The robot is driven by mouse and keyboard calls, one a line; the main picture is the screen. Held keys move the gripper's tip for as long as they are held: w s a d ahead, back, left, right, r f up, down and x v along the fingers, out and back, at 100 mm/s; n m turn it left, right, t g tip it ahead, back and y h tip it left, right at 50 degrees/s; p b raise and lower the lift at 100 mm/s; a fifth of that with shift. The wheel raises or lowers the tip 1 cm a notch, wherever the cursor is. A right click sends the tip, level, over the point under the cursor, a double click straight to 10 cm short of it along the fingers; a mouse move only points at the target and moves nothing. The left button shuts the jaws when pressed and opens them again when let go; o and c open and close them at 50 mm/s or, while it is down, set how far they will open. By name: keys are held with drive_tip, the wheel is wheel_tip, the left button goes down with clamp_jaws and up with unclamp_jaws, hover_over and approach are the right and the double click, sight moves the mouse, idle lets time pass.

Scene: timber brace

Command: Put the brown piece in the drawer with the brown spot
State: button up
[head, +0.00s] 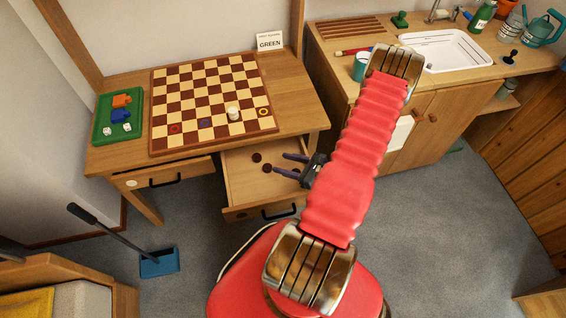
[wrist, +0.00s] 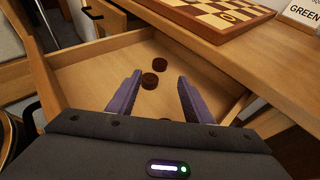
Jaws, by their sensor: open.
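The right drawer (head: 238,190) under the table is pulled open; its front has a small dark spot (head: 241,215). Two brown pieces, one farther left (head: 257,157) and one nearer my gripper (head: 267,168), lie flat on its floor. The wrist view shows both, a nearer one (wrist: 150,79) and a farther one (wrist: 159,62). A dark sliver (wrist: 163,121) shows at my gripper's body edge, mostly hidden. My gripper (head: 279,162) is open and empty over the drawer, its purple fingers (wrist: 160,76) apart from the pieces. No brown piece is seen on the board.
The checkered board (head: 160,145) on the table bears a white piece (head: 233,114) and coloured rings. A green tray (head: 100,121), a "GREEN" sign (head: 269,41) and a sink (head: 445,48) stand around.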

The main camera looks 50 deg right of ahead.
idle(0.4)
drive_tip(key=w+a+r+n+g+y, duration=0.35)
drive_tip(key=a+r+n, duration=0.5)
drive_tip(key=r, duration=0.35)
drive_tip(key=w+a+r+n+g+y, duration=0.35)
drive_tip(key=a+r+n, duration=0.45)
drive_tip(key=a+r, duration=0.3)
drive_tip(key=s+a+r+n+h, duration=0.3)
drive_tip(key=s+r+n, duration=0.1)
drive_tip(key=r, duration=0.3)
drive_tip(key=s+a+r+n+h, duration=0.3)
drive_tip(key=s+a+r+n, duration=0.1)
drive_tip(key=r+n, duration=0.3)
drive_tip(key=s+a+r+n+h, duration=0.3)
drive_tip(key=r+n, duration=0.3)
drive_tip(key=r, duration=0.2)
drive_tip(key=shift+s+a+r+g+h, duration=0.35)
drive_tip(key=shift+s+a, duration=0.1)
drive_tip(key=shift+a, duration=0.3)
drive_tip(key=shift+w+a, duration=0.1)
drive_tip(key=shift+w, duration=0.05)
